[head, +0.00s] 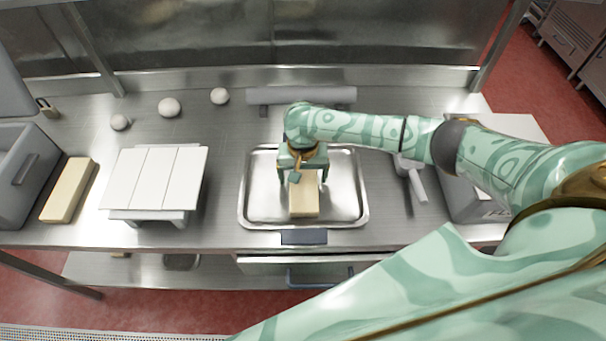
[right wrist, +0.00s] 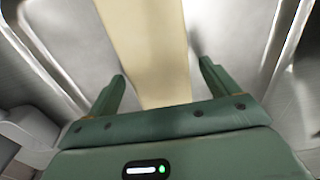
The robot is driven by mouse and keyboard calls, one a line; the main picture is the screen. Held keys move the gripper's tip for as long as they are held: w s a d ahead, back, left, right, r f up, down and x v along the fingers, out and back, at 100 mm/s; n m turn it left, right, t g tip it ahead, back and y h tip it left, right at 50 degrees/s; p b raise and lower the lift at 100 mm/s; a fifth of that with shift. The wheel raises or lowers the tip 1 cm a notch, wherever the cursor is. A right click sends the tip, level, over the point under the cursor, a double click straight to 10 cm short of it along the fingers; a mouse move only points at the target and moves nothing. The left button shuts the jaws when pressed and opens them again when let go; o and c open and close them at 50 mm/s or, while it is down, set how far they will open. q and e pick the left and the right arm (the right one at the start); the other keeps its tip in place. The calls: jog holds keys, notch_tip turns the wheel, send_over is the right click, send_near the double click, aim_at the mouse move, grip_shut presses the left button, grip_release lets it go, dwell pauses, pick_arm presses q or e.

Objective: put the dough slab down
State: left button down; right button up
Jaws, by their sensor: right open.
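The dough slab (head: 304,197) is a pale yellow block lying in the metal tray (head: 348,212) on the counter. In the right wrist view the slab (right wrist: 147,45) runs up between and beyond the fingers. My right gripper (head: 302,183) is above the far part of the slab and hides it. In the right wrist view my right gripper (right wrist: 160,85) is open, one finger on each side of the slab, with a gap at both sides. My left gripper is not in view.
A white panelled stand (head: 155,180) and another pale yellow block (head: 68,190) are to the left. Several white balls (head: 169,107) lie at the back. A grey roller (head: 300,95) lies behind the tray. A grey-handled tool (head: 417,185) lies right of it.

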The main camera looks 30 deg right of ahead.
aim_at(303, 178)
notch_tip(303, 178, up, 12)
jog(key=p, duration=0.4)
jog(key=shift+a+f, duration=0.1)
dwell(1.2)
